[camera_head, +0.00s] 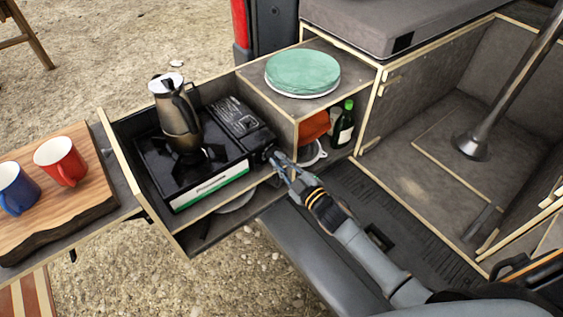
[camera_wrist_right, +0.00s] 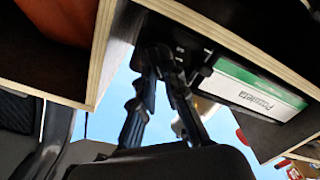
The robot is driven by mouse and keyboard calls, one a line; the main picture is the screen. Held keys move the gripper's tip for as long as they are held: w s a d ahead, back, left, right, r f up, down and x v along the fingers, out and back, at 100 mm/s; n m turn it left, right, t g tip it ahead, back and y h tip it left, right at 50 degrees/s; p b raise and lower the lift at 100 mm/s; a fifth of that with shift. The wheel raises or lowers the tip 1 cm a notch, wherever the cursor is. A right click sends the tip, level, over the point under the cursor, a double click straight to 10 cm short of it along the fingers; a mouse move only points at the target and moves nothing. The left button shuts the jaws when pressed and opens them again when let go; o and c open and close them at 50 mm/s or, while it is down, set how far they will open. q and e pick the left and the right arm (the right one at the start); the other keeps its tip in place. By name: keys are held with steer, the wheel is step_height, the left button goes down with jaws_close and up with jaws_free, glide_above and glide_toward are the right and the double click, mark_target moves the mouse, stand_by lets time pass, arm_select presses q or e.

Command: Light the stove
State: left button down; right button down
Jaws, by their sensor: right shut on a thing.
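The black camping stove (camera_head: 150,157) sits in the pulled-out drawer, with a green and white label on its front; the label side also shows in the right wrist view (camera_wrist_right: 262,92). A metal coffee pot (camera_head: 180,122) with a dark handle stands upright on the burner. My right gripper (camera_head: 277,160) reaches the right end of the stove's front, where the control knob is. Its fingers (camera_wrist_right: 163,60) are closed together there, shut on the knob, which they mostly hide. No flame is visible under the pot. My left gripper is not in view.
A red mug (camera_head: 59,160) and a blue mug (camera_head: 14,188) stand on a wooden board (camera_head: 75,208) at left. A green round item (camera_head: 303,72) lies on the cabinet top. A bottle (camera_head: 344,126) stands on the shelf below. Wooden drawer walls (camera_head: 120,160) surround the stove.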

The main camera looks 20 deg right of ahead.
steer(key=shift+a+f+n+b, duration=0.1)
steer(key=shift+f+n+b, duration=0.2)
steer(key=shift+n+b, duration=1.6)
steer(key=shift+f+n+b, duration=0.25)
steer(key=shift+f+n, duration=0.1)
steer(key=shift+n, duration=3)
steer(key=shift+a+f+n+b, duration=0.1)
steer(key=shift+f+n+b, duration=0.2)
steer(key=shift+n+b, duration=1.6)
steer(key=shift+n+p, duration=0.75)
steer(key=shift+n, duration=0.2)
steer(key=c, duration=1.4)
jaws_free()
steer(key=shift+d, duration=0.1)
steer(key=v, duration=1.2)
steer(key=shift+r, duration=0.1)
